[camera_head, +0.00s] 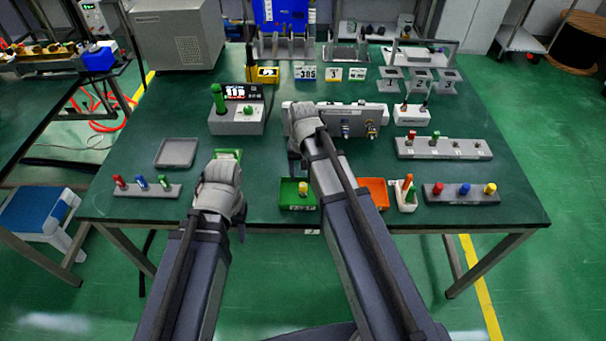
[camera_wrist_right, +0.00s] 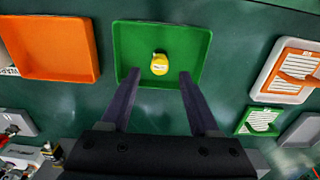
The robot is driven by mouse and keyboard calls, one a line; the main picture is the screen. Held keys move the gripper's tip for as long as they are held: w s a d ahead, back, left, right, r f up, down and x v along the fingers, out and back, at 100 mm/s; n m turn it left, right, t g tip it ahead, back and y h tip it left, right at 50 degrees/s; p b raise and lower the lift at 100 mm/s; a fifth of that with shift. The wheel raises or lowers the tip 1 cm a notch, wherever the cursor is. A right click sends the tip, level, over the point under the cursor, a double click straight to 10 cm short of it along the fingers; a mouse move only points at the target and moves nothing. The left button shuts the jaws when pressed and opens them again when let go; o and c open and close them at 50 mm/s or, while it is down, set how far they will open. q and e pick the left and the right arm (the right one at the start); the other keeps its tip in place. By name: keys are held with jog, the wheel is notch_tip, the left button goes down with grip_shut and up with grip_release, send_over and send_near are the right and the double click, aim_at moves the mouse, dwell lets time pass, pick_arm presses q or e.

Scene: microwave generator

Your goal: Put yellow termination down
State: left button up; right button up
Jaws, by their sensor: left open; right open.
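The yellow termination (camera_head: 303,188) stands in the green tray (camera_head: 285,204) at the front middle of the table. In the right wrist view the yellow termination (camera_wrist_right: 159,65) shows inside the green tray (camera_wrist_right: 198,41), touched by neither finger. My right gripper (camera_wrist_right: 157,78) is open, with its fingers apart around the near side of the tray and nothing between them. In the head view my right gripper (camera_head: 297,160) is behind the tray, its fingers partly hidden by my arm. My left gripper (camera_head: 240,232) is open at the table's front edge, left of the green tray.
An orange tray (camera_head: 375,190) lies right of my right arm. A rack with red, blue and yellow pieces (camera_head: 462,190) stands at the right, another rack (camera_head: 147,188) at the left. A grey empty tray (camera_head: 177,153) lies left. The table between the left tray and the boxes is clear.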

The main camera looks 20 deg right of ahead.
aim_at(303, 185)
notch_tip(303, 185, up, 7)
jog(key=p, duration=0.5)
jog(key=s+a+n+h, duration=0.1)
jog(key=s+a+n, duration=0.6)
jog(key=s+a, duration=0.3)
jog(key=s, duration=0.4)
jog(key=shift+s+a+f, duration=0.15)
jog(key=shift+a+f, duration=0.05)
jog(key=shift+a, duration=0.05)
